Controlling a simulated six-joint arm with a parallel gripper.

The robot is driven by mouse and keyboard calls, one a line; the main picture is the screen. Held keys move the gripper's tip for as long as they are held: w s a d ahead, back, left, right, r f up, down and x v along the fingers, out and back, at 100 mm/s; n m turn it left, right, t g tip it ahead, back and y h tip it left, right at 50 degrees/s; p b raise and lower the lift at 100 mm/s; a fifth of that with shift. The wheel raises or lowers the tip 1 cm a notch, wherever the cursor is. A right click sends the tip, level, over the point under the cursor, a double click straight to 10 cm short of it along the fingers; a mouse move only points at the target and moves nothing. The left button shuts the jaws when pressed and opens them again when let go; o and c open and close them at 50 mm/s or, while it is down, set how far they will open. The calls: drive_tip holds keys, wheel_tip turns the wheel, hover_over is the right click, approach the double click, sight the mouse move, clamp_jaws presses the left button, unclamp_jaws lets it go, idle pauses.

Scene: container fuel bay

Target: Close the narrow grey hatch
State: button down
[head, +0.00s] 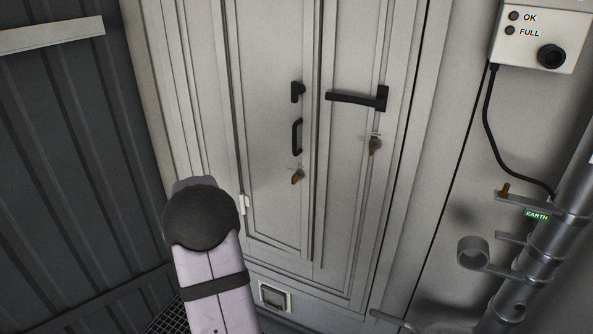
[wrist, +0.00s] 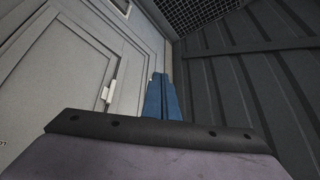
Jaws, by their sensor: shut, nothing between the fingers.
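A grey cabinet front with two tall, narrow doors stands in the head view. The left narrow grey hatch (head: 270,60) has a black pull handle (head: 297,137), a small black latch (head: 296,92) and a key below. It looks flush or nearly so; a slight gap cannot be ruled out. The right door (head: 345,190) carries a black lever (head: 357,98) lying roughly level and a key. In the wrist view my gripper (wrist: 162,78) has its blue fingers together and empty, beside the grey panel and its white hinge (wrist: 109,92). My arm hides the gripper in the head view.
A dark ribbed wall (head: 70,150) stands close on the left. On the right are a white indicator box (head: 541,35) with a cable and a metal pipe (head: 545,250). A small framed fitting (head: 274,297) sits low under the left door. The space before the doors looks clear.

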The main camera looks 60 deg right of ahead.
drive_tip(key=w+d+m+t+h, duration=0.2)
drive_tip(key=m+g+h, duration=0.8)
drive_tip(key=g+h, duration=0.1)
drive_tip(key=h, duration=0.3)
approach(302, 155)
drive_tip(key=shift+s+d+r+p, duration=0.1)
drive_tip(key=shift+s+d+p, duration=0.05)
drive_tip(key=shift+d+p, duration=0.85)
drive_tip(key=shift+s+d+p, duration=0.2)
drive_tip(key=shift+d+p, duration=0.55)
drive_tip(key=shift+d, duration=0.4)
drive_tip(key=shift+s+d+r+p, duration=0.1)
drive_tip(key=shift+s+d+p, duration=0.05)
drive_tip(key=shift+d+p, duration=0.85)
